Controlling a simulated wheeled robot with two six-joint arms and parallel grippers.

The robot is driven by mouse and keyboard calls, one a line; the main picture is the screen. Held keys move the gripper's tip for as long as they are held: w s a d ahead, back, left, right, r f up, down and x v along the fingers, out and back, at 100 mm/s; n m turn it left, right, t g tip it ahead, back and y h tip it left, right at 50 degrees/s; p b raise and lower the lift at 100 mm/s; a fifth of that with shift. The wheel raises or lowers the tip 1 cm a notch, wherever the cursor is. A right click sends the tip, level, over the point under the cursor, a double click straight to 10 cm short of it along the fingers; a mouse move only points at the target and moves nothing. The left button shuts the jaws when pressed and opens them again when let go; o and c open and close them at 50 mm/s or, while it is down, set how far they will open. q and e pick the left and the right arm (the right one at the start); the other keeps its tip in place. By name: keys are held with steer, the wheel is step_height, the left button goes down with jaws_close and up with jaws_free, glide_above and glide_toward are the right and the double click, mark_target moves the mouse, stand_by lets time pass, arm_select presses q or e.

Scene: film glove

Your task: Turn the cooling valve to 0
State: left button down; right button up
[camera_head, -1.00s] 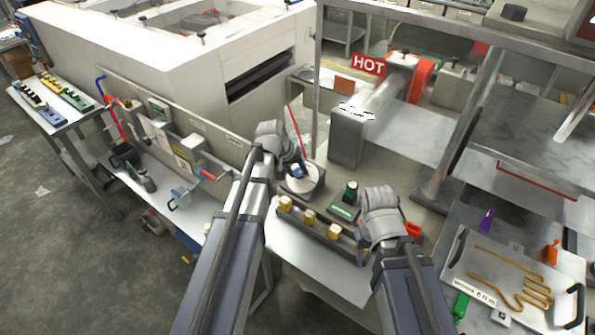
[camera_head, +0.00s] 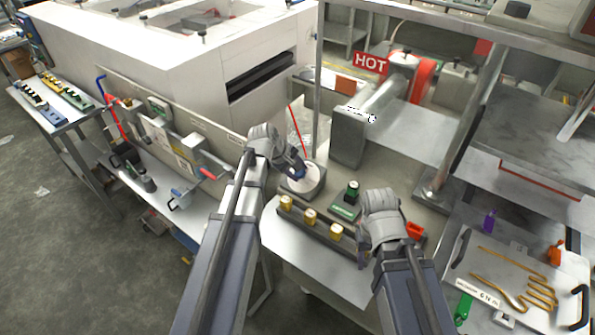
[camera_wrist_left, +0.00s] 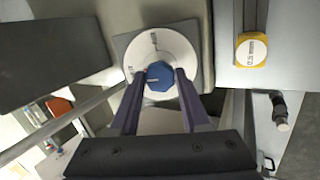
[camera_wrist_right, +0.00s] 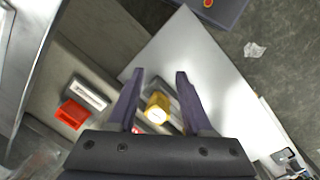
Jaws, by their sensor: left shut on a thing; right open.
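The cooling valve is a blue knob (camera_wrist_left: 160,77) on a white round dial (camera_wrist_left: 166,50) set on a grey base. My left gripper (camera_wrist_left: 159,74) is shut on the blue knob, with one finger on each side. The dial carries small dark marks, too small to read. Which mark the knob points to cannot be told. My right gripper (camera_wrist_right: 160,72) is open over the front bench; a yellow block (camera_wrist_right: 157,108) shows between its fingers, apart from them.
A grey post (camera_head: 347,138) and pipe with a HOT sign (camera_head: 370,63) stand behind the dial. An orange-red piece (camera_head: 414,230) lies beside my right gripper.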

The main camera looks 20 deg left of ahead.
arm_select(q)
steer(key=shift+n, duration=0.7)
arm_select(e)
steer(key=shift+f, duration=0.1)
arm_select(q)
steer(key=shift+c, duration=1.9)
jaws_free()
steer(key=p+v, duration=0.6)
steer(key=v, duration=0.1)
steer(key=shift+s+a+r+p, duration=0.15)
steer(key=shift+s+r+p, duration=0.1)
steer(key=shift+r+p, duration=0.05)
arm_select(e)
step_height(320, 180, up, 7)
steer(key=shift+f, duration=0.15)
